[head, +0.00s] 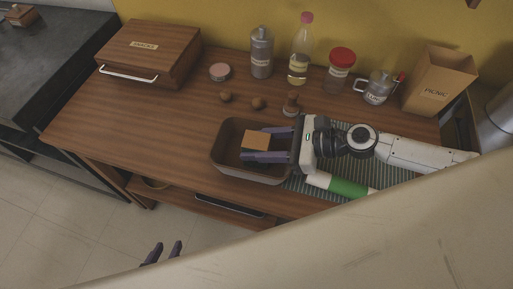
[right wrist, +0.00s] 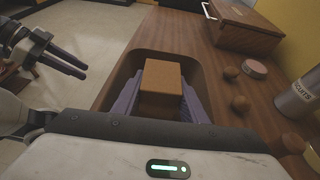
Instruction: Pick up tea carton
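A plain orange-brown box, which looks like the tea carton (head: 256,140), is at the brown bin (head: 219,160) on the wooden counter. In the right wrist view the carton (right wrist: 162,78) sits between the purple fingers of my right gripper (right wrist: 160,100), which appear to touch both its sides. In the head view my right gripper (head: 265,144) reaches over the bin from the right. Whether the carton touches the bin floor is unclear. My left gripper (head: 162,253) is open and empty, low in front of the counter; it also shows in the right wrist view (right wrist: 72,62).
A wooden case (head: 150,52), a grey canister (head: 261,52), a bottle (head: 300,50), a red-lidded jar (head: 340,72), a glass jug (head: 378,88) and a picnic bag (head: 438,82) line the back. A green-white cylinder (head: 343,187) lies on the ribbed mat. The counter's left half is mostly clear.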

